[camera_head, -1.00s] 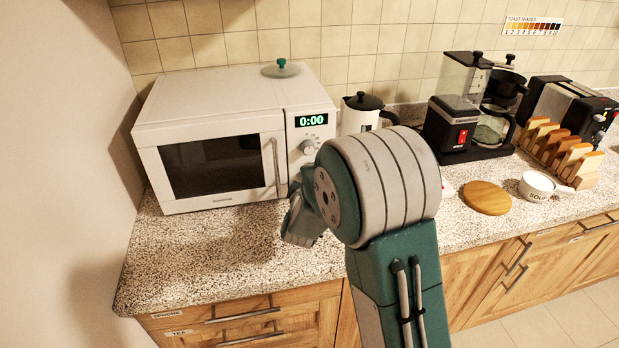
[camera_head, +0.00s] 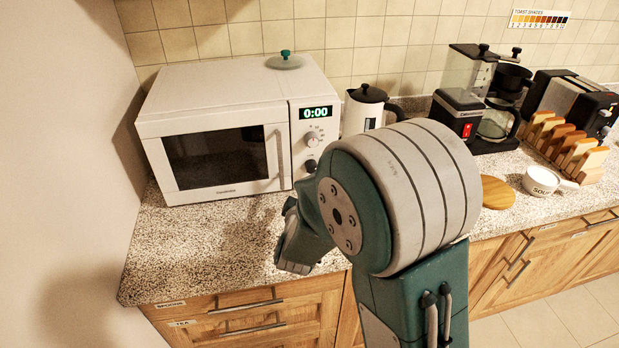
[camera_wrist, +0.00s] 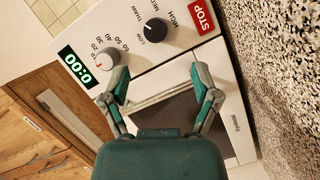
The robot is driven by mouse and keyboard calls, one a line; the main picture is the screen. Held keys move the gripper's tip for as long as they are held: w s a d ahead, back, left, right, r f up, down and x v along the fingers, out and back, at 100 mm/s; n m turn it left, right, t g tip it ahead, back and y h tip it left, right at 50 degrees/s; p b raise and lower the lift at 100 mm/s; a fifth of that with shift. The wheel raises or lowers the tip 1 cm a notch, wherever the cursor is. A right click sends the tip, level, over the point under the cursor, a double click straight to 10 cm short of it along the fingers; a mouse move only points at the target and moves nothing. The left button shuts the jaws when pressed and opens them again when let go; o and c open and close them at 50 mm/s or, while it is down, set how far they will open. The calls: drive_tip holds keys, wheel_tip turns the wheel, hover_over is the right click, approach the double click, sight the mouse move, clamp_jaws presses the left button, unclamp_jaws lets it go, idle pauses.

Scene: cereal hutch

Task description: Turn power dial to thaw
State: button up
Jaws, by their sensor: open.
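The white microwave (camera_head: 215,110) stands on the counter, its door shut and its display (camera_head: 316,113) reading 0:00. The dark power dial (camera_wrist: 153,30) has LOW, THAW, MED and HIGH marked around it; its pointer is too small to read surely. It also shows as a dark knob low on the panel in the head view (camera_head: 311,166). The light timer dial (camera_wrist: 108,58) sits between it and the display. My gripper (camera_wrist: 161,72) is open and empty, its fingers spread before the microwave front, apart from the power dial. My arm hides its fingers in the head view.
A red STOP button (camera_wrist: 202,15) is beside the power dial. A kettle (camera_head: 365,110) stands right of the microwave, with a coffee maker (camera_head: 460,110) and toaster farther right. The counter (camera_head: 190,250) before the microwave is clear. A wall bounds the left.

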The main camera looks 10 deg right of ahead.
drive_tip(key=shift+v, duration=1.65)
drive_tip(key=s+a+r+m+g+y, duration=0.2)
drive_tip(key=s+r+m+g+y, duration=0.2)
drive_tip(key=s+r+y, duration=0.3)
drive_tip(key=s+d+r+m+g+h, duration=0.1)
drive_tip(key=s+d+m+g, duration=0.1)
drive_tip(key=s, duration=0.7)
drive_tip(key=s+d+r+m+g, duration=0.1)
drive_tip(key=s+d+m+g, duration=0.2)
drive_tip(key=s, duration=0.6)
drive_tip(key=shift+s+d+g+h, duration=0.2)
drive_tip(key=shift+d+g+h, duration=0.2)
drive_tip(key=shift+d+g, duration=0.25)
drive_tip(key=shift+w+a, duration=0.1)
drive_tip(key=shift+w, duration=0.05)
